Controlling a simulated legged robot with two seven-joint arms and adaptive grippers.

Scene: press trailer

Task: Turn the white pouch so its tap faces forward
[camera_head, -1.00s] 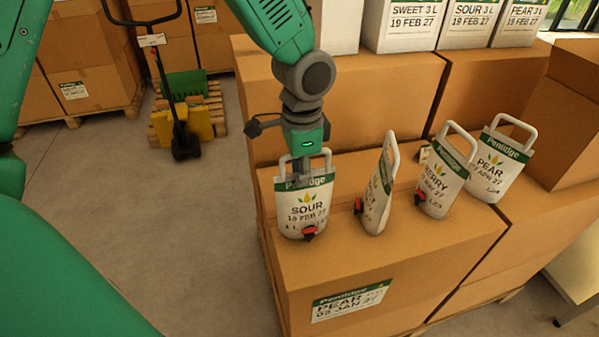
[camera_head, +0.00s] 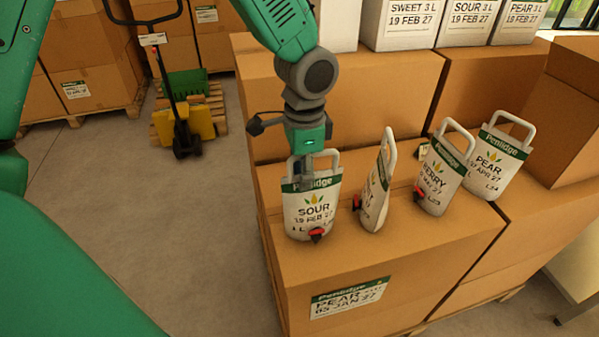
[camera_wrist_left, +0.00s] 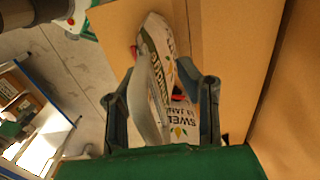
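Several white pouches with green bands, loop handles and red taps stand on a brown carton in the head view. My left gripper (camera_head: 306,184) is down at the handle of the leftmost one, the SOUR pouch (camera_head: 311,209), whose red tap (camera_head: 317,235) shows low on its front. Beside it, another pouch (camera_head: 376,196) stands nearly edge-on, its tap at its left side. My right gripper is not seen.
The BERRY pouch (camera_head: 441,175) and PEAR pouch (camera_head: 494,165) stand further right on the cartons. Taller cartons (camera_head: 385,95) with white boxes (camera_head: 401,24) on top rise behind. The carton (camera_head: 300,262) has an open left edge above the floor.

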